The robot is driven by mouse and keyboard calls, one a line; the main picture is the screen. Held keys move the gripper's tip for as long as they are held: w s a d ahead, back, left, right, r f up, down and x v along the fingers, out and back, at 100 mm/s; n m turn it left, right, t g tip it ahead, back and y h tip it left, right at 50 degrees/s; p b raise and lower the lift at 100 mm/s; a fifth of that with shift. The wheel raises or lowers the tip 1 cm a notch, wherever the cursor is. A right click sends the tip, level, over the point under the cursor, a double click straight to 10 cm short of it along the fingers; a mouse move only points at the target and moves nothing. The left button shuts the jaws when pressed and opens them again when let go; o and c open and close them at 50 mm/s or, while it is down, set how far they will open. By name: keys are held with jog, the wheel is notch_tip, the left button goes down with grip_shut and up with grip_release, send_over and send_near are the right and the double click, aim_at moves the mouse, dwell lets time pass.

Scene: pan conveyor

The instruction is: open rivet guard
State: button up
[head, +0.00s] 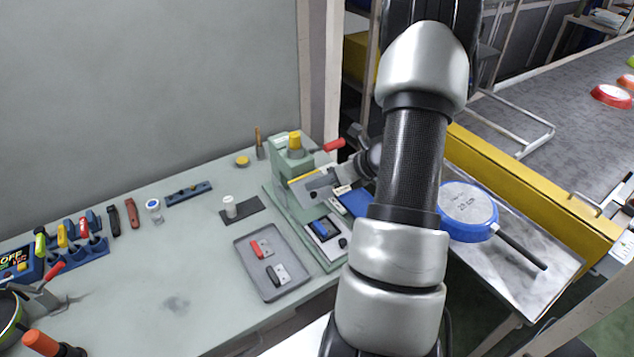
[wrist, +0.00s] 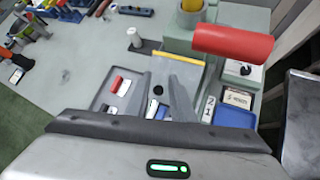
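The green rivet press (head: 283,168) stands at the right end of the bench, with a yellow cap and a red lever (head: 334,145). Its rivet guard (head: 318,184) is a grey plate with a yellow top edge, on the press's front. In the wrist view the guard (wrist: 180,68) is ahead of my gripper, below the large red lever grip (wrist: 232,43). My gripper (wrist: 162,92) points at the guard, with a gap between its grey fingers and a small black knob showing in the gap. Contact with the knob is unclear. In the head view my arm hides most of the gripper.
A grey tray (head: 267,290) with red and black parts lies left of the press. A white cylinder (head: 230,206) stands on a dark pad behind it. A blue pan (head: 467,212) sits on a side table at right. The bench's front middle is clear.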

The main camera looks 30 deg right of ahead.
jog(key=v, duration=1.6)
jog(key=shift+s+r, duration=0.15)
jog(key=shift+r, duration=0.05)
